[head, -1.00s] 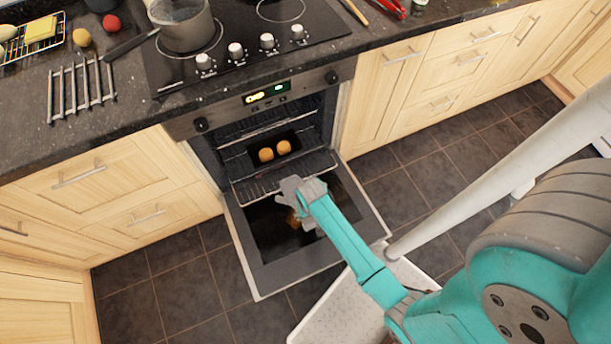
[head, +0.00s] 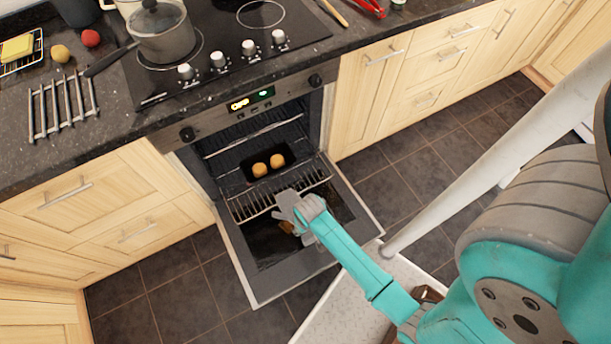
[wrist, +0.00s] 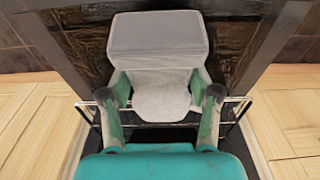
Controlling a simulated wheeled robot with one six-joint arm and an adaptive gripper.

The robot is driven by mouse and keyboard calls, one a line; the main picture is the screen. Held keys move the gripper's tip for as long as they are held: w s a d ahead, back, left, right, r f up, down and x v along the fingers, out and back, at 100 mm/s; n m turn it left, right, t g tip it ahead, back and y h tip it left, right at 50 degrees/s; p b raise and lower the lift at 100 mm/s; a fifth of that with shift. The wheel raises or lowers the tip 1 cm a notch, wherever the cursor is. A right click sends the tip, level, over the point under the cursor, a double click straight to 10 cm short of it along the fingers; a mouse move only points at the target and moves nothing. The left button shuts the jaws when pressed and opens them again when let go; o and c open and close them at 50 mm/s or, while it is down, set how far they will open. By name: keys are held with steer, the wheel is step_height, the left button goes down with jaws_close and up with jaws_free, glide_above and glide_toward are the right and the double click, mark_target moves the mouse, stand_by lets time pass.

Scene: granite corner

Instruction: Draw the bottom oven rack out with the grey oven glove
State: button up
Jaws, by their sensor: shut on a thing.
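The grey oven glove (wrist: 158,40) is pinched between the two fingers of my gripper (wrist: 162,105) in the wrist view. In the head view my gripper (head: 292,205) is at the front edge of the bottom oven rack (head: 262,200), with the grey glove (head: 288,202) at its tip. The wire rack sticks out over the lowered oven door (head: 228,245). In the wrist view its wires (wrist: 238,104) show on both sides of the glove. The glove hides the exact contact with the rack.
A dark tray (head: 250,178) with two round golden rolls (head: 268,164) sits inside the oven (head: 205,165); which rack bears it is unclear. A lidded pot (head: 165,38) stands on the hob. A metal trivet (head: 62,104) lies on the counter. Dark floor tiles lie clear beside the door.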

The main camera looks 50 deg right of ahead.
steer(key=shift+s+a, duration=0.35)
steer(key=shift+s, duration=0.45)
steer(key=shift+s+a, duration=0.3)
steer(key=shift+s, duration=0.45)
steer(key=shift+r, duration=0.1)
steer(key=shift+w+d+r, duration=0.1)
steer(key=shift+w+r, duration=0.05)
steer(key=shift+r, duration=0.7)
steer(key=shift+w+d+r, duration=0.1)
steer(key=shift+w+r, duration=0.05)
steer(key=shift+r, duration=0.65)
steer(key=s+a+r, duration=0.3)
steer(key=s+a, duration=0.1)
steer(key=s, duration=0.7)
steer(key=shift+a, duration=0.4)
